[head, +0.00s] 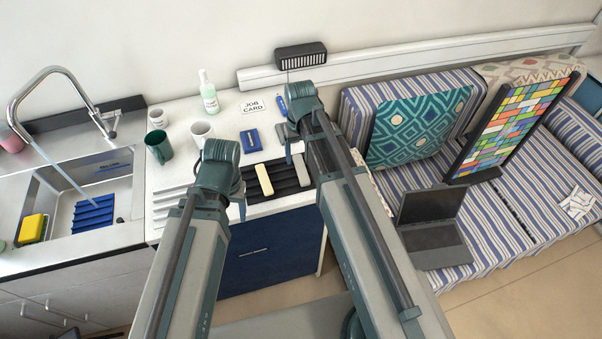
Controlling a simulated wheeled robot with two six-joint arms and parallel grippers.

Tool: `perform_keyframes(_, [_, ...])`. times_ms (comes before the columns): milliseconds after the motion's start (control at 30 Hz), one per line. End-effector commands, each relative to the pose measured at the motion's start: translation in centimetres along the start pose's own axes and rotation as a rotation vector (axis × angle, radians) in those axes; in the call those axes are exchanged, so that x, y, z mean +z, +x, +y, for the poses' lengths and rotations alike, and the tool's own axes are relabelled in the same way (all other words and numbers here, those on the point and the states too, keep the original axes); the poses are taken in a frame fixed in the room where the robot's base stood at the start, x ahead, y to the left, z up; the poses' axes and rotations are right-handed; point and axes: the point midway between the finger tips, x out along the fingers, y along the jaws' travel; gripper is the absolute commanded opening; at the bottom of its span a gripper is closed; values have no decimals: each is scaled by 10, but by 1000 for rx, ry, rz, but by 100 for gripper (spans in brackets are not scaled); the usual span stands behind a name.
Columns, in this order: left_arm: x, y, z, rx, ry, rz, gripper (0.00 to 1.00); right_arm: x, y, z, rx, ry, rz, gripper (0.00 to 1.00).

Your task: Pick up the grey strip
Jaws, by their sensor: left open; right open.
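The grey strip (301,170) lies in the black slotted tray (285,181) on the white counter, beside a cream strip (264,180) to its left. My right gripper (285,138) is open above the counter, just behind and to the left of the grey strip. My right arm passes close along the strip's right side. My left gripper (241,207) is open near the tray's left end, mostly hidden by its own wrist. Neither gripper holds anything.
The sink (60,190) is left; a striped sofa with a laptop (433,240) is right.

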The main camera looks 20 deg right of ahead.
Motion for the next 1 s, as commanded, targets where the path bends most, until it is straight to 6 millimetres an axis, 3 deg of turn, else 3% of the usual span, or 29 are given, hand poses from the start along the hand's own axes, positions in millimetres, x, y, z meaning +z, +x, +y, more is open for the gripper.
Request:
perform_keyframes(167, [0,5,0,0,0,0,61,0,5,0,0,0,0,72])
perform_keyframes(600, [-3,52,5,0,-1,0,61,-3,52,3,0,0,0,72])
perform_keyframes(867, [-3,50,5,0,-1,0,61,-2,51,3,0,0,0,72])
perform_keyframes(1000, [-3,50,5,0,-1,0,61,-2,51,3,0,0,0,51])
